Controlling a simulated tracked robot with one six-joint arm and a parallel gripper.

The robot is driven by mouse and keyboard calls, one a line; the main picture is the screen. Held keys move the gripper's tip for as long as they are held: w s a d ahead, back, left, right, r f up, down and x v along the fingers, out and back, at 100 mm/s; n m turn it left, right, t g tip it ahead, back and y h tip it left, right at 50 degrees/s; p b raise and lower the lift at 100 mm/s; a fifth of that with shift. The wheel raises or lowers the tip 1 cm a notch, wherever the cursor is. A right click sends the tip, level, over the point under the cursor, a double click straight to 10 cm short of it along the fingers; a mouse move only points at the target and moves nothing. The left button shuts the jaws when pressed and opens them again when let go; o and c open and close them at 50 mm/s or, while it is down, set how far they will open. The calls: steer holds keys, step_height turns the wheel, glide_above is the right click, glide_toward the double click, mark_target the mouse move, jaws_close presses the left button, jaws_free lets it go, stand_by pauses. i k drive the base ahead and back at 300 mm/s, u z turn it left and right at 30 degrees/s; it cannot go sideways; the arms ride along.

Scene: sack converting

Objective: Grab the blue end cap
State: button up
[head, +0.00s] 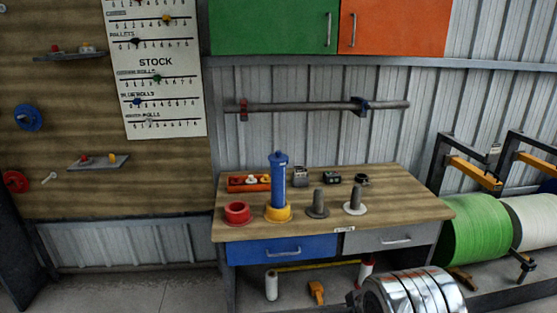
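A blue round disc (27,117) with a hub in its middle hangs on the wooden wall panel at the far left. It looks like an end cap, but it is small and I cannot tell for sure. On the workbench (400,205) a blue cylinder (279,185) with a narrower blue top stands upright in a yellow flanged ring (278,212). A red flanged ring (237,213) lies to its left. My gripper is not in view.
A red disc (15,182) hangs below the blue one, near small shelves (98,162). Two grey upright posts (318,203) stand on the bench; small items line its back. Green (477,230) and white rolls stand at right. Shiny ribbed metal (412,294) fills the lower right front.

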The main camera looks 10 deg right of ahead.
mark_target(275, 159)
steer(key=u, duration=0.45)
steer(key=i, duration=0.75)
steer(key=u, duration=0.4)
steer(key=i, duration=1.1)
steer(key=z, duration=0.3)
